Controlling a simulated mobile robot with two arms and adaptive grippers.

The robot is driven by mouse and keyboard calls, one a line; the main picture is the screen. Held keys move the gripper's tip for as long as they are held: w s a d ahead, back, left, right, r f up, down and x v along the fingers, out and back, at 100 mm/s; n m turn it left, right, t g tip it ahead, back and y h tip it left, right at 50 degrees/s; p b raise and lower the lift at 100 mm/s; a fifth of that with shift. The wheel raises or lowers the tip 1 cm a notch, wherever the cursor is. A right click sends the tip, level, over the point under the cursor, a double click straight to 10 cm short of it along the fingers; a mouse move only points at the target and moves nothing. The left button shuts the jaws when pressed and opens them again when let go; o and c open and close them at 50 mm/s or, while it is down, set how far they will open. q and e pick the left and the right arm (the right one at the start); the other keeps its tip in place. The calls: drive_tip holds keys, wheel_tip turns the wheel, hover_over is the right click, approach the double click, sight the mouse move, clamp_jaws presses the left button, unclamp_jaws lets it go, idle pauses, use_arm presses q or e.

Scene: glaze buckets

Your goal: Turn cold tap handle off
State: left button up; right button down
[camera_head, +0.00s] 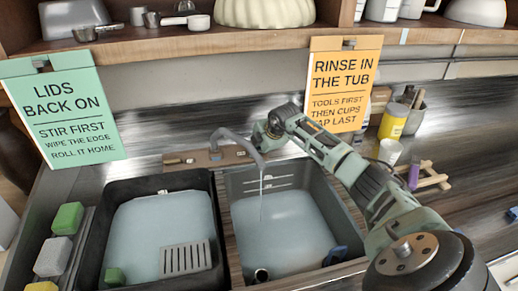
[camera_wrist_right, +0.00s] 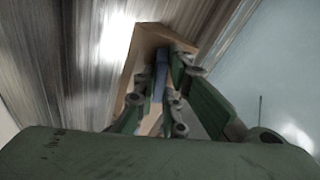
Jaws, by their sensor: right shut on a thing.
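The tap's grey spout (camera_head: 238,136) rises from a wooden block (camera_head: 207,158) behind the sinks. A thin stream of water (camera_head: 262,188) falls from it into the right basin. A small handle (camera_head: 178,161) lies at the block's left end. My right gripper (camera_head: 262,140) is at the block's right end and hides what is there. In the right wrist view, the fingers are shut on a blue tap handle (camera_wrist_right: 161,72) above the wooden block (camera_wrist_right: 150,42). My left gripper is not in view.
The right basin (camera_head: 285,225) and the dark left basin (camera_head: 160,230) hold pale liquid. Two hanging signs, green (camera_head: 62,112) and orange (camera_head: 340,85), flank the tap. A yellow container (camera_head: 393,121) and white cup (camera_head: 389,152) stand right, near my arm. Sponges (camera_head: 67,218) lie far left.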

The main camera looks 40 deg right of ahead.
drive_tip(key=shift+f+m, duration=0.15)
drive_tip(key=shift+m, duration=0.55)
drive_tip(key=shift+m+t+b, duration=0.3)
drive_tip(key=shift+m+b, duration=0.1)
drive_tip(key=shift+m, duration=0.5)
drive_tip(key=c, duration=2.1)
unclamp_jaws()
